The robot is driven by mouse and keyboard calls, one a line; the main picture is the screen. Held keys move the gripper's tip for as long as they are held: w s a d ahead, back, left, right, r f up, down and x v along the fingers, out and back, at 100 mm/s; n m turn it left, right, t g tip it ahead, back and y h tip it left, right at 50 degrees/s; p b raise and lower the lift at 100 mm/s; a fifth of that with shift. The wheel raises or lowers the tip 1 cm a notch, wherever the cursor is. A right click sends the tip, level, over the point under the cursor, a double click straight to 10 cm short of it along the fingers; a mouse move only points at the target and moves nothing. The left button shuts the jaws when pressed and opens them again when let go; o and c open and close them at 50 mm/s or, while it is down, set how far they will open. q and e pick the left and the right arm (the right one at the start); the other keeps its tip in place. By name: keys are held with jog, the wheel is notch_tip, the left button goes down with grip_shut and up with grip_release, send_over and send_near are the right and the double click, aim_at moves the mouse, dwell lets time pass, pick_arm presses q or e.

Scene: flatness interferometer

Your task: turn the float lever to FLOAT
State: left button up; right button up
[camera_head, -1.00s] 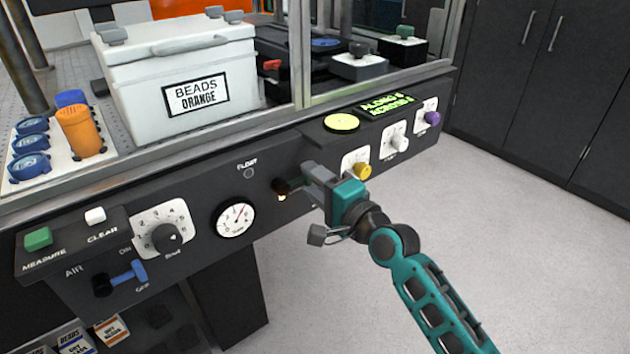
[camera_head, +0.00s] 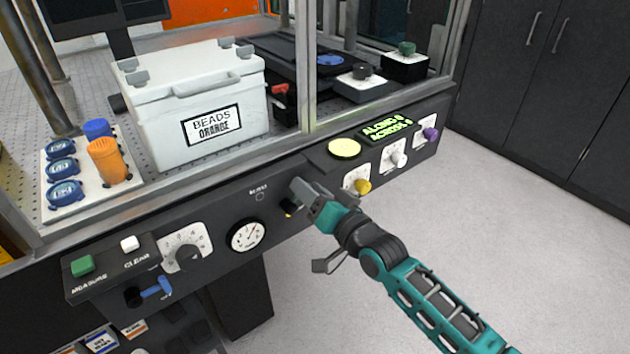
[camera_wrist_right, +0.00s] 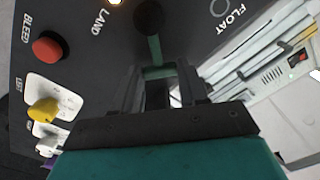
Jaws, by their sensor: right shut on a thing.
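The float lever (camera_wrist_right: 155,50) shows in the right wrist view as a short green bar running from a dark round hub toward my fingers. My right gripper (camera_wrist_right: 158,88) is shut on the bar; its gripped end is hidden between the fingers. In the head view my right gripper (camera_head: 298,189) is at the front panel, just right of the FLOAT mark, and covers most of the lever. The FLOAT lamp ring (camera_wrist_right: 221,7) looks unlit. My left gripper is not in view.
The dark front panel (camera_head: 215,205) has a pressure dial (camera_head: 246,236) left of the lever and a yellow knob (camera_head: 362,186) close to the right of my gripper. A red BLEED button (camera_wrist_right: 47,47) shows in the wrist view. Open floor lies right of the panel.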

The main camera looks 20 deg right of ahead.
aim_at(283, 183)
jog(key=n+p, duration=0.1)
jog(key=a+n+p, duration=0.1)
jog(key=r+n, duration=0.1)
jog(key=shift+s+a+r+n+p, duration=0.1)
jog(key=shift+s+a+n+p, duration=0.15)
jog(key=shift+n+p, duration=0.15)
jog(key=shift+s+a+r+n+p, duration=0.1)
jog(key=shift+a+n+p, duration=0.2)
jog(key=shift+n, duration=0.25)
jog(key=shift+s+a+n+p, duration=0.15)
jog(key=shift+n+p, duration=0.2)
jog(key=shift+n, duration=0.2)
jog(key=shift+a+n+p, duration=0.3)
jog(key=shift+n+p, duration=0.05)
jog(key=shift+n, duration=0.35)
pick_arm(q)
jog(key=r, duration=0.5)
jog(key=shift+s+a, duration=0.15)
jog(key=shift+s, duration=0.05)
pick_arm(e)
jog(key=shift+s+a, duration=0.1)
jog(key=shift+a, duration=0.05)
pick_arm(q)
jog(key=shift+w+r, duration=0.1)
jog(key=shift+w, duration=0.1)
pick_arm(e)
jog(key=shift+n, duration=0.3)
